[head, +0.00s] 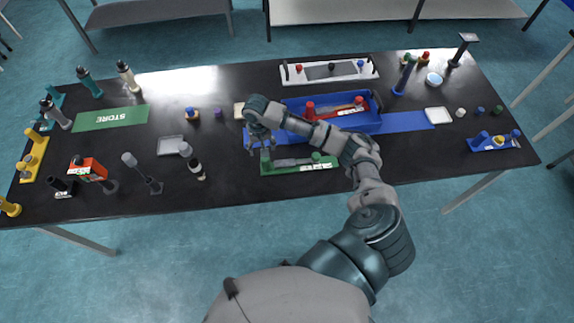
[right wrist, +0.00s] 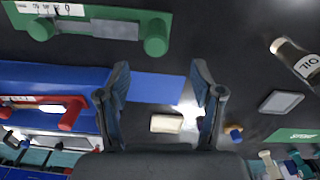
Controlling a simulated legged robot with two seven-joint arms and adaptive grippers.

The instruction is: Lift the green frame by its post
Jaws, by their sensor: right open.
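The green frame (head: 298,168) lies on the black table at the near edge, with a green post at each end and a grey plate between them. In the head view its left post (head: 265,158) is beside my right gripper (head: 260,148). In the right wrist view the green frame (right wrist: 100,14) is at the top left, and that post (right wrist: 156,38) is just beyond the fingertips, roughly in line with the gap. My right gripper (right wrist: 160,80) is open, with nothing between its fingers. My left gripper is not in view.
The blue tray (head: 370,124) with red-handled items stands behind the green frame. A dark bottle (head: 195,167) and a pale dish (head: 170,145) are to the left. A green STORE mat (head: 110,118) lies further left. Bare table surrounds the frame's left end.

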